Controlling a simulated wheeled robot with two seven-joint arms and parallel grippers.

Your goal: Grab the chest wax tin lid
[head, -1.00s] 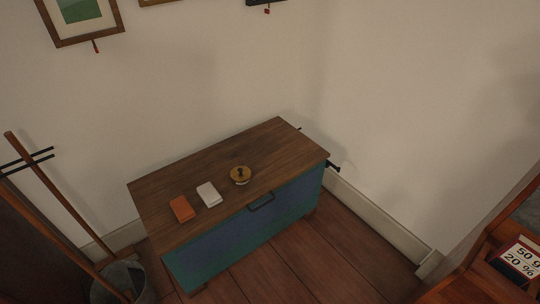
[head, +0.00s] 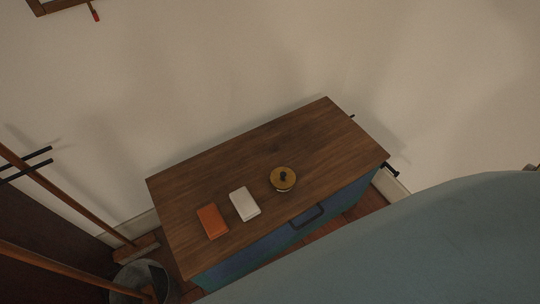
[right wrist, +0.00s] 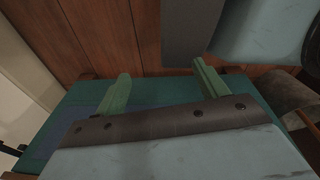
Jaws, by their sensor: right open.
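The chest (head: 320,130) has a brown wooden top and a blue-green front with a dark handle. The round wax tin (head: 275,187) stands on the chest top, right of the white box. Its gold-brown lid (head: 289,183) has a dark knob and sits on the tin. My right gripper (right wrist: 162,85) is open and empty in the right wrist view, with two green fingers apart in front of a blue-green surface and floorboards. The lid does not show in that view. My left gripper is not in view.
An orange box (head: 212,221) and a white box (head: 244,204) lie left of the tin on the chest top. A grey bucket (head: 130,276) and wooden poles stand at the left. My own arm covers the lower right of the head view.

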